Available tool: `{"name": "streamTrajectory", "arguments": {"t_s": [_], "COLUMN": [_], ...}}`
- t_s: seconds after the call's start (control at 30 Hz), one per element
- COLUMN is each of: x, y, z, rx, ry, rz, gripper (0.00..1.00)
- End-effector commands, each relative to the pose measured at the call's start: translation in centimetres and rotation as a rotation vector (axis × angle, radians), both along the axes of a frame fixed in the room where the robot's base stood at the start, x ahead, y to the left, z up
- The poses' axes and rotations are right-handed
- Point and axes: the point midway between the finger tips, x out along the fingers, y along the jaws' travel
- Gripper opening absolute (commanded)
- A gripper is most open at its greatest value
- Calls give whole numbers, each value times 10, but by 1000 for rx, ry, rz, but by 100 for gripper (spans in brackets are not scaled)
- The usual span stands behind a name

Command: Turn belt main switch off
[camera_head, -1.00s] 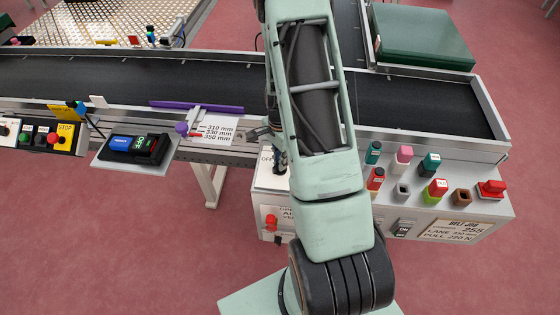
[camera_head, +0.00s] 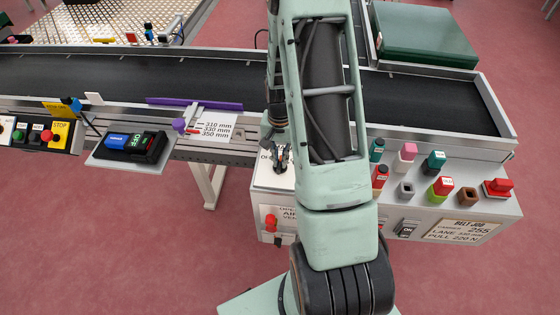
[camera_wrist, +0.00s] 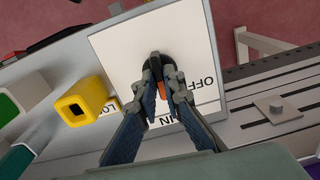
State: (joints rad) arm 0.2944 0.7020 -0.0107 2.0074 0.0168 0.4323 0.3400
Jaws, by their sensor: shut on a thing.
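The belt main switch is a dark round knob (camera_wrist: 166,57) with an orange mark, on a white plate (camera_wrist: 115,55) in the wrist view. The plate has the words OFF and MAIN printed on it, partly behind my fingers. My gripper (camera_wrist: 162,70) is shut on the knob, one finger on each side. In the head view my gripper (camera_head: 277,158) points down at the white plate on the left end of the control box (camera_head: 262,195), and it hides most of the knob. I cannot tell clearly which way the knob points.
A yellow square socket (camera_wrist: 82,102) stands beside the plate. A red knob (camera_head: 271,222) is on the front. The conveyor belt (camera_head: 210,75) runs behind.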

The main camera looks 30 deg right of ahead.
Motion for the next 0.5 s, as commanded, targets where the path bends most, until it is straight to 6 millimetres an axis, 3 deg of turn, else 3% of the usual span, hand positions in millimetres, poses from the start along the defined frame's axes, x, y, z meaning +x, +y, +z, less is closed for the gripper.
{"name": "streamTrajectory", "arguments": {"t_s": [0.5], "x": [0], "y": [0], "z": [0], "rx": [0], "ry": [-1], "rz": [486], "gripper": [0]}}
